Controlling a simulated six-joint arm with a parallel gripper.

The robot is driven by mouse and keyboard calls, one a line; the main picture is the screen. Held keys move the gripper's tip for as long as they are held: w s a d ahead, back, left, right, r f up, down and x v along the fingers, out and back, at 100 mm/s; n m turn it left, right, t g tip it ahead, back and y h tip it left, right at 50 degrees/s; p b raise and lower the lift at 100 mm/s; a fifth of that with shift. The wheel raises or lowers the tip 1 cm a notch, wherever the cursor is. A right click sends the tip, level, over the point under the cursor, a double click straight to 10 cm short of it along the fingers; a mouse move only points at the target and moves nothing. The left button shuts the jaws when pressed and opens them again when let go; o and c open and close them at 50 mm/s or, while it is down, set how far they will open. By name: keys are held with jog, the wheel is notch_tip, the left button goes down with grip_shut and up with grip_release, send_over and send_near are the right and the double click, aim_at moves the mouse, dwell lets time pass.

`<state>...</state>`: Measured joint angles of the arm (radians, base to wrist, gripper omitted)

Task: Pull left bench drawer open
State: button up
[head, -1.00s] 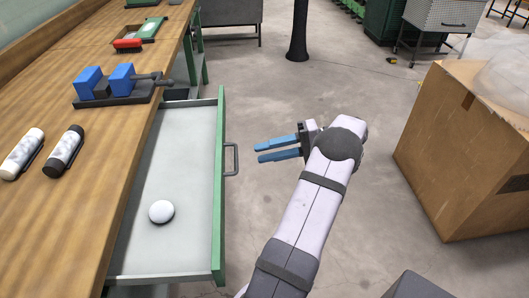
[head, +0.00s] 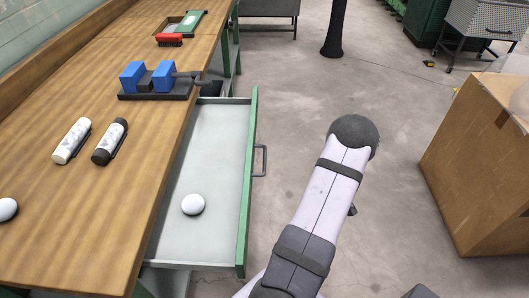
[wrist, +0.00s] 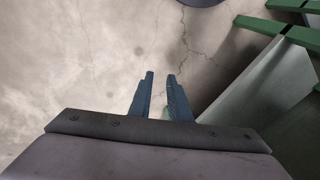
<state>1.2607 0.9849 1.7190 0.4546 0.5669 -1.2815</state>
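The bench drawer (head: 215,135) with a green front stands pulled well out from the wooden bench in the head view. Its grey handle (head: 261,160) is free, with nothing on it. A white ball (head: 193,204) lies inside the drawer. My arm is to the right of the drawer, apart from it. In the head view my gripper is almost wholly hidden behind the arm. In the wrist view my gripper (wrist: 162,90) shows two blue fingers with a gap between them, holding nothing, over the concrete floor.
The bench top (head: 60,230) carries a blue vise (head: 148,77), a white bottle (head: 72,141), a black-and-white bottle (head: 110,142), a red brush (head: 169,40) and another white ball (head: 7,209). A cardboard box (head: 475,170) stands at the right. Floor between is clear.

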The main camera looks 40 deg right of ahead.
notch_tip(320, 180, up, 4)
jog(key=s+d+n+h+p, duration=0.1)
jog(key=d+n+h+p, duration=0.2)
jog(key=n+h+p, duration=0.5)
jog(key=n+t, duration=1.2)
jog(key=n, duration=0.4)
send_near(264, 158)
jog(key=w+f, duration=0.1)
jog(key=w, duration=0.1)
jog(key=shift+w+d, duration=0.25)
jog(key=shift+d, duration=0.2)
jog(key=shift+w+d+f, duration=0.1)
jog(key=shift+p+x, duration=0.8)
jog(key=shift+x, duration=2.75)
jog(key=shift+d, duration=0.1)
